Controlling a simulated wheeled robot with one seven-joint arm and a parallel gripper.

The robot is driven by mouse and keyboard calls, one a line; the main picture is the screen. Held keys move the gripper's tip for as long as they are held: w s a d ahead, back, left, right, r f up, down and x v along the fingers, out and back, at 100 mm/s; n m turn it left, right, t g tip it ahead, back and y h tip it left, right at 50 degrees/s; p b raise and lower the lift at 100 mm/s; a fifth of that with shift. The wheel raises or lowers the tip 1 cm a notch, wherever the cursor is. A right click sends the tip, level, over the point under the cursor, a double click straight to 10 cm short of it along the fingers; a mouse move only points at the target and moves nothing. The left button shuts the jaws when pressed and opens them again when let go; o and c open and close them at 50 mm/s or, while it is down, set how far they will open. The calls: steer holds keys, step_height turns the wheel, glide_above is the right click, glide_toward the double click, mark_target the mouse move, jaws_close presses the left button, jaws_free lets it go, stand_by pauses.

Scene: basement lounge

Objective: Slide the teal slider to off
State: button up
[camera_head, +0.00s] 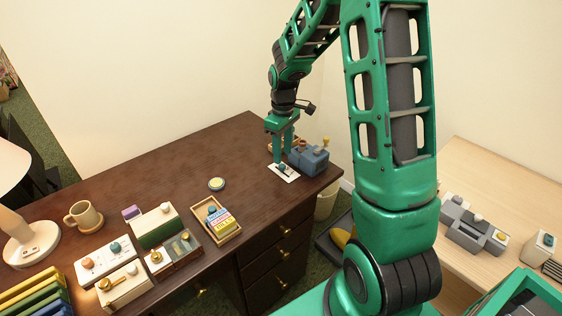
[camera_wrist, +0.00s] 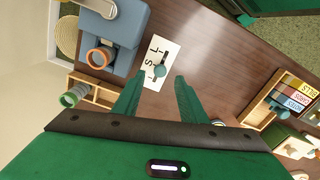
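The teal slider (camera_wrist: 160,71) is a small round knob on a white plate (camera_wrist: 158,52) with a dark slot and dark markings, too small to read surely. The plate also shows near the desk's far right end in the head view (camera_head: 291,177). My gripper (camera_wrist: 160,78) is open. In the wrist view its two green fingers lie to either side of the knob, with visible gaps between them and the knob. In the head view my gripper (camera_head: 283,158) points down at the plate and partly hides it. Whether the fingertips reach the knob's height is unclear.
A blue-grey box (camera_head: 310,157) stands right beside the plate. A wooden tray (camera_head: 232,235) with coloured cards, a round disc (camera_head: 217,184), several control boxes and a mug (camera_head: 84,216) sit farther left. The dark desktop (camera_head: 170,165) is clear left of the plate.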

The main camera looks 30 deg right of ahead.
mark_target(283, 165)
steer(key=shift+f, duration=2.15)
jaws_close()
